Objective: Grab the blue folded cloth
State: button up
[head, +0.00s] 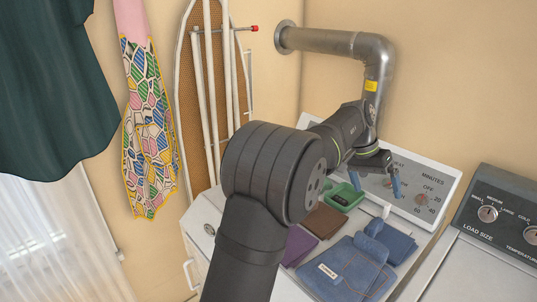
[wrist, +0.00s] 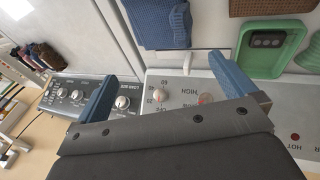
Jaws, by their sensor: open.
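The blue folded cloth (head: 398,245) lies flat on the white machine top, near the control panel at its back right. In the wrist view, a textured blue cloth (wrist: 160,22) shows at the top, cut off by the frame edge; it looks like the same one. My gripper (head: 376,190) is open, with its two blue fingers wide apart and nothing between them. It hangs above the back of the machine by the dial panel, apart from the cloth. In the wrist view my gripper (wrist: 160,72) spans the dials, with the blue cloth beyond its fingertips.
A green tray (head: 336,205) holding a dark object, a brown cloth (head: 323,221), a purple cloth (head: 298,246) and a denim item with a tag (head: 345,275) share the machine top. The dial panel (head: 438,184) rises behind. A second machine (head: 500,262) stands right.

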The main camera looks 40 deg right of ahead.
jog(key=shift+c, duration=0.2)
dwell(0.3)
jog(key=c, duration=1.3)
jog(key=shift+c, duration=0.2)
jog(key=t+h, duration=0.4)
send_near(375, 223)
jog(key=x, duration=0.3)
jog(key=shift+w+f, duration=0.1)
jog(key=shift+x, duration=2.7)
